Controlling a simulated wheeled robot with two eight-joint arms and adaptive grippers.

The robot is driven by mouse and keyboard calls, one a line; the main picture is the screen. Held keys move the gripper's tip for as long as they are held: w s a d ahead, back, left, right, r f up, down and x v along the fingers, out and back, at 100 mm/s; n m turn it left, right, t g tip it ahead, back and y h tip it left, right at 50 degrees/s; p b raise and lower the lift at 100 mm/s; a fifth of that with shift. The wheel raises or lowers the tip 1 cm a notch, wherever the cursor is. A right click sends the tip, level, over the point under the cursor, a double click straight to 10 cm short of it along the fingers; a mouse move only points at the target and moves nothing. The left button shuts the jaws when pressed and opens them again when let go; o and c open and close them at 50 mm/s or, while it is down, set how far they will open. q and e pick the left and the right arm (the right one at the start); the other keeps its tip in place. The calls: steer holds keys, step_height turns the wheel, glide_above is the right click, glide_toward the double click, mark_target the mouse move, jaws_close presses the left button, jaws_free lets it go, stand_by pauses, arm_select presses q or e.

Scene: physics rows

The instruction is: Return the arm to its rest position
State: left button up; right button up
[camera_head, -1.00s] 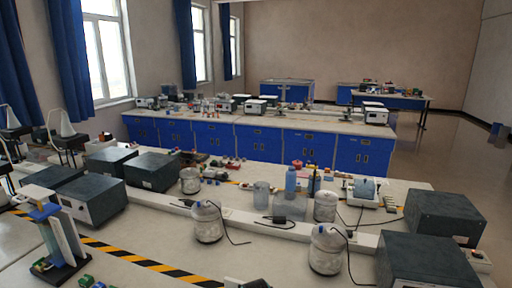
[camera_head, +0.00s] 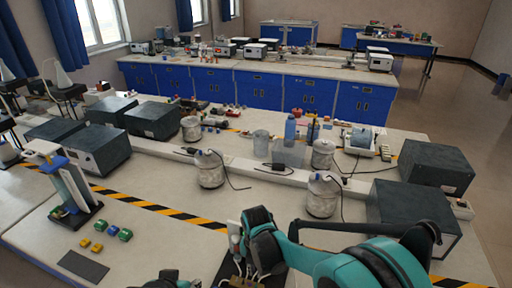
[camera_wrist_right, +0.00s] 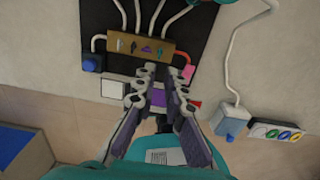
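My right arm (camera_head: 350,258), teal and black, comes in from the lower right in the head view and reaches over the near bench. Its gripper (camera_wrist_right: 150,76) shows in the right wrist view with two grey fingers apart and a gap between the tips. No held object is visible there. The fingers point at a dark board (camera_wrist_right: 165,25) with a tan block (camera_wrist_right: 140,45), white cables and small coloured parts. A teal and black part of mine (camera_head: 170,282) shows at the bottom edge of the head view; its fingers cannot be made out.
The bench carries dark boxes (camera_head: 415,212), glass jars (camera_head: 322,196), a blue bottle (camera_head: 290,130) and a stand with a blue clamp (camera_head: 72,190). Small coloured blocks (camera_head: 112,231) lie near a dark pad (camera_head: 83,266). Bare bench top lies left of the board.

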steer(key=s+d+r+m+t+b, duration=0.3)
steer(key=s+d+m, duration=0.3)
steer(key=m, duration=1)
steer(key=s+d+r+m+t+b, duration=0.4)
steer(key=s+d+m, duration=0.2)
steer(key=d+m, duration=0.5)
steer(key=m, duration=0.5)
steer(key=shift+d, duration=0.4)
steer(key=shift+r, duration=0.1)
